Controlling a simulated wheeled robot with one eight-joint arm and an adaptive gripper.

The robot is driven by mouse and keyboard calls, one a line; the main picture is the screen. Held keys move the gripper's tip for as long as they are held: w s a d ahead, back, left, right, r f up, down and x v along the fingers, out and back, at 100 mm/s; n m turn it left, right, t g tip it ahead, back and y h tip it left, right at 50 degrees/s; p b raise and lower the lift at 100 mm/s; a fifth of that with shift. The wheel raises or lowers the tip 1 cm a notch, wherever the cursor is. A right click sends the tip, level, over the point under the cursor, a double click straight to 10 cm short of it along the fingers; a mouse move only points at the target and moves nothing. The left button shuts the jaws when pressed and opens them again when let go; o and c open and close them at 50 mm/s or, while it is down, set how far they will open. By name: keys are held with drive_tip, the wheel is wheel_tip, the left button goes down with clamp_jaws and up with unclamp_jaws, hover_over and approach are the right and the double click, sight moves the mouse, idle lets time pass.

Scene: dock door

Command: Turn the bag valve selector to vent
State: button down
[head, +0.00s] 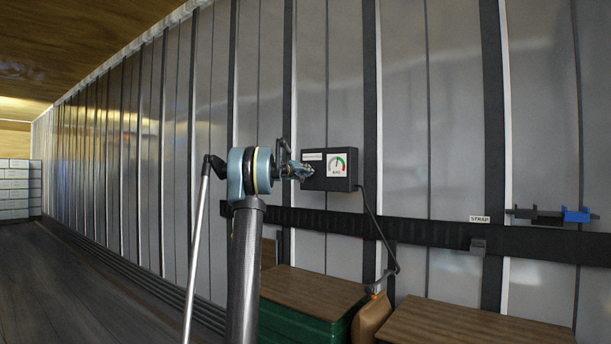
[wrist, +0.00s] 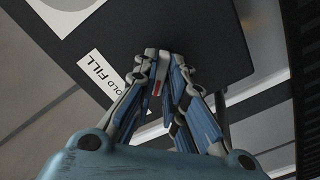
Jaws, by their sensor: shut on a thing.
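The valve box (head: 313,183) is a black box on the trailer wall, with a round gauge (head: 337,165) marked BAG on its face. My gripper (head: 300,171) reaches the box's left part from the left. In the wrist view my gripper (wrist: 168,76) is shut on the valve selector (wrist: 157,88), a small light piece with a red mark, mostly hidden between the fingers. No vent label is readable.
A dark hose (head: 372,213) runs from the box down to a brown bag (head: 372,318) between wood-topped green crates (head: 302,308). A black rail (head: 430,234) crosses the wall below. A blue-ended strap fitting (head: 575,215) is at right. The floor at left is clear.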

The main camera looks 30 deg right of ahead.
drive_tip(key=shift+w+a+n, duration=0.25)
drive_tip(key=shift+n, duration=0.45)
drive_tip(key=c, duration=1.6)
unclamp_jaws()
drive_tip(key=shift+w, duration=0.1)
drive_tip(key=shift+c, duration=0.2)
drive_tip(key=shift+d, duration=0.1)
drive_tip(key=shift+s, duration=0.2)
drive_tip(key=v, duration=1.2)
drive_tip(key=shift+f, duration=0.15)
